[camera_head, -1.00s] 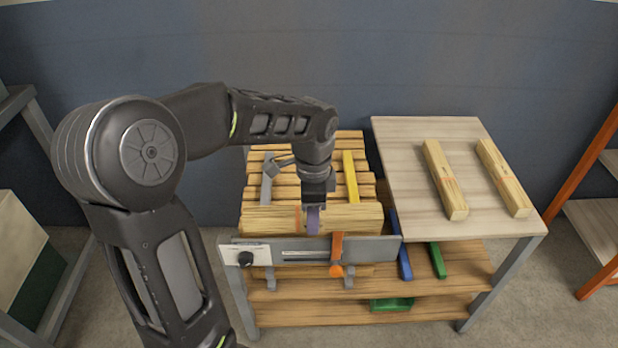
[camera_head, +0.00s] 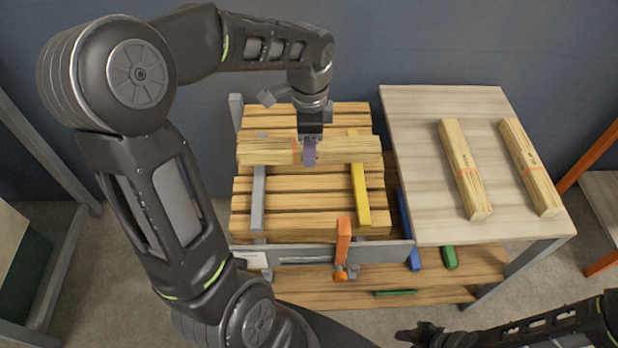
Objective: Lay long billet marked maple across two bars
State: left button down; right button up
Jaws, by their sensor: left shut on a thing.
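A long pale wooden billet (camera_head: 352,150) with an orange band lies crosswise in my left gripper (camera_head: 309,157), which is shut on its middle. No readable maple mark shows on it. Below it, on the slatted wooden top, run a grey bar (camera_head: 258,205) at left and a yellow bar (camera_head: 361,195) at right, both front to back. The billet passes over the rear part of both bars; I cannot tell whether it touches them. My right gripper (camera_head: 418,334) is at the bottom edge, small and dark, its jaws unclear.
An orange clamp (camera_head: 343,240) stands at the slatted top's front edge. Blue (camera_head: 408,230) and green (camera_head: 450,257) pieces are to its right.

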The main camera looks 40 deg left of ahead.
pick_arm(q)
notch_tip(320, 180, down, 6)
jog(key=shift+f, duration=0.15)
dwell(0.4)
jog(key=shift+f+b, duration=0.35)
jog(key=shift+f, duration=1.5)
jog(key=shift+f, duration=0.15)
jog(key=c, duration=0.8)
grip_release()
